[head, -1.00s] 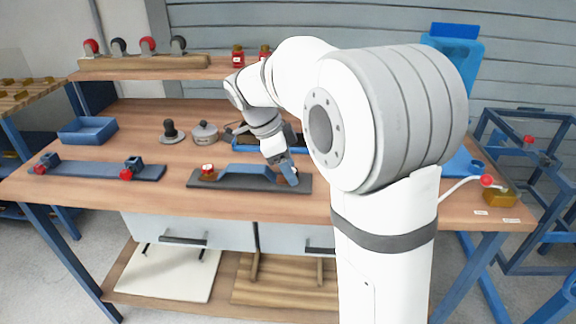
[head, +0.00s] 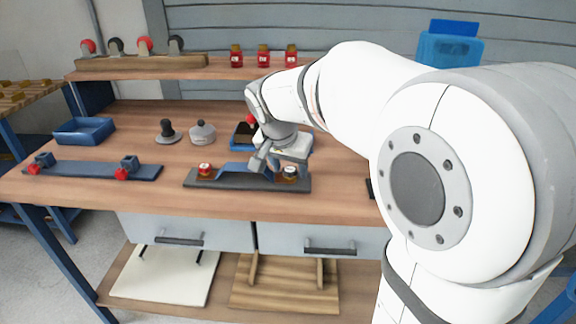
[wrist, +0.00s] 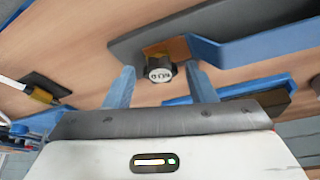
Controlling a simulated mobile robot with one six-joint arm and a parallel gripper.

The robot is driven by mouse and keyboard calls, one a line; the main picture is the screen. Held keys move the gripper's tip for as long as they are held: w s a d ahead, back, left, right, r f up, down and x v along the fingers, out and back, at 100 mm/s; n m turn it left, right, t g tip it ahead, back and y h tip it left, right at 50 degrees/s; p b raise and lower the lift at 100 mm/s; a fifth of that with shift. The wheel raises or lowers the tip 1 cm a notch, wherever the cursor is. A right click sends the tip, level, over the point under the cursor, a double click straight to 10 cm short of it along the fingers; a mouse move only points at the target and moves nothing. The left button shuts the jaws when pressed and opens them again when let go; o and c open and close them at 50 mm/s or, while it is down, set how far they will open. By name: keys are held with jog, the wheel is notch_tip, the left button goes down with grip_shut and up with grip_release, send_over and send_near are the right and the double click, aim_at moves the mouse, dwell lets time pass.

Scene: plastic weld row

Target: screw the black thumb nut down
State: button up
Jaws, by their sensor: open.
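The black thumb nut (head: 290,171), with a pale marked top, sits on a brown block at the right end of a dark fixture plate (head: 232,182). It also shows in the wrist view (wrist: 160,68), ahead of and between my two blue fingertips. My gripper (wrist: 161,84) is open and empty, with a finger to each side of the nut's line. In the head view my gripper (head: 276,160) is just left of the nut and above the plate. I cannot tell whether either finger touches the nut.
A red-capped nut (head: 205,169) sits at the plate's left end, with a raised blue piece (head: 236,168) between. A blue strip with red knobs (head: 95,170) lies farther left. Behind are a grey lidded pot (head: 202,133) and a blue tray (head: 84,131). The bench front is clear.

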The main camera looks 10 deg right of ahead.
jog(key=n+y+p, duration=0.1)
jog(key=n, duration=0.2)
jog(key=n+y+p, duration=0.1)
jog(key=n, duration=0.1)
jog(key=shift+s+d+r+n+t, duration=0.1)
jog(key=shift+d+r+n+t, duration=0.05)
jog(key=shift+n+t, duration=0.25)
jog(key=shift+n+y+p, duration=0.3)
jog(key=shift+n+y, duration=0.1)
jog(key=shift+n, duration=0.3)
jog(key=c, duration=0.9)
jog(key=shift+m+h, duration=0.5)
jog(key=shift+m, duration=0.7)
jog(key=m, duration=0.1)
jog(key=m+h+b, duration=0.1)
jog(key=m, duration=0.1)
jog(key=shift+a+f+m+b, duration=0.2)
jog(key=shift+m+b, duration=0.1)
jog(key=m, duration=0.2)
jog(key=m+g+h, duration=0.1)
jog(key=m, duration=0.1)
jog(key=m+g+h+b, duration=0.1)
jog(key=m, duration=0.1)
jog(key=shift+w+a, duration=0.1)
jog(key=shift+w, duration=0.2)
jog(key=o, duration=0.5)
jog(key=shift+r+m, duration=0.1)
jog(key=shift+m, duration=0.2)
jog(key=o, duration=0.6)
jog(key=shift+c, duration=0.2)
